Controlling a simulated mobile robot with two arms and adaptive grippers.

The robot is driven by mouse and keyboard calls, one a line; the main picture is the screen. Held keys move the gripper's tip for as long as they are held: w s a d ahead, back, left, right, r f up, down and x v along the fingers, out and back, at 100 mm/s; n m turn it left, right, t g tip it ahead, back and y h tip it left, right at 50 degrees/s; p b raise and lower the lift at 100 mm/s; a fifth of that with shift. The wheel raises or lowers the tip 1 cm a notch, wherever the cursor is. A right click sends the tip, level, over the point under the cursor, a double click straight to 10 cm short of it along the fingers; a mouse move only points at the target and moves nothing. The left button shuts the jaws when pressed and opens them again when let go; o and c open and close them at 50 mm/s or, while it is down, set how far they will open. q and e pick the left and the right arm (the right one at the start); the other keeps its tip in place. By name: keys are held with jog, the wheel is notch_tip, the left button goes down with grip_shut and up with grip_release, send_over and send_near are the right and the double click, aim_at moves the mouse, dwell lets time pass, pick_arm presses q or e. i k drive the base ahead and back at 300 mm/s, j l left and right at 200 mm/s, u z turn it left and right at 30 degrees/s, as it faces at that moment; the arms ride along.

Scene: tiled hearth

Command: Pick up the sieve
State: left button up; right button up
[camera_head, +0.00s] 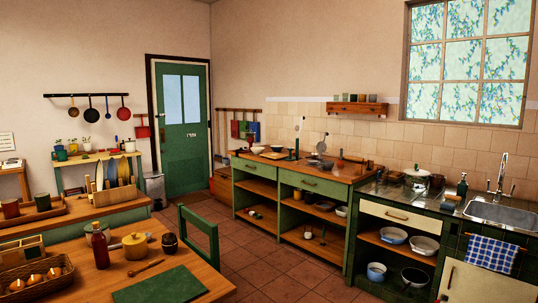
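No sieve can be made out with certainty. A small grey round item (321,147) stands at the back of the wooden-topped counter (325,175); it is too small and far to tell whether it is a sieve. Several long-handled pans, including a black one (91,114) and a red one (123,113), hang from a dark rail on the left wall. Neither of my grippers is in view.
A wooden table (205,277) with a red bottle (100,249), a yellow pot (135,246) and a green mat fills the front left. A green chair (200,232) stands behind it. Tiled floor (285,268) is open between the table and the counters.

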aim_at(314, 156)
jog(key=i+z, duration=0.2)
jog(key=i, duration=0.35)
jog(key=i+z, duration=0.2)
jog(key=i, duration=0.35)
jog(key=i+j+z, duration=0.2)
jog(key=i, duration=0.3)
jog(key=i+l, duration=0.15)
jog(key=i, duration=0.6)
jog(key=i+l, duration=0.1)
jog(key=i, duration=0.7)
jog(key=i+j+u, duration=0.3)
jog(key=i+u, duration=0.15)
jog(key=i+j+u, duration=0.15)
jog(key=i+u, duration=0.3)
jog(key=i+l+u, duration=0.1)
jog(key=i+u, duration=0.35)
jog(key=i, duration=0.15)
jog(key=i+l+u, duration=0.25)
jog(key=i+u, duration=0.2)
jog(key=i+j+z, duration=0.15)
jog(key=i, duration=0.35)
jog(key=i+z, duration=0.2)
jog(key=i, duration=0.35)
jog(key=i+j+z, duration=0.15)
jog(key=i, duration=0.3)
jog(key=j, duration=0.1)
